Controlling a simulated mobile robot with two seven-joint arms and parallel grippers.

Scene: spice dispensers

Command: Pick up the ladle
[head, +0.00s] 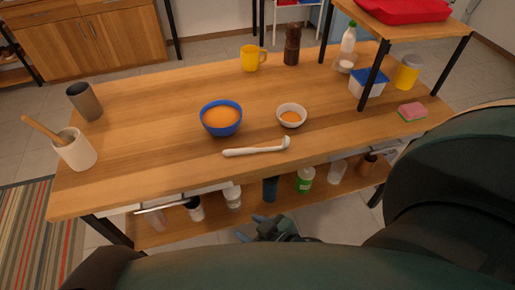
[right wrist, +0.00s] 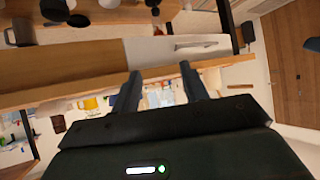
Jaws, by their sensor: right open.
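I cannot make out the ladle in that view. My left gripper is not in view.
A white pot with a wooden utensil (head: 75,148) and a grey cup (head: 84,101) stand at the left. A yellow mug (head: 251,58) and pepper mill (head: 292,44) stand at the back. A sponge (head: 412,112) lies right. Bottles fill the lower shelf (head: 160,234). Table around the ladle is clear.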

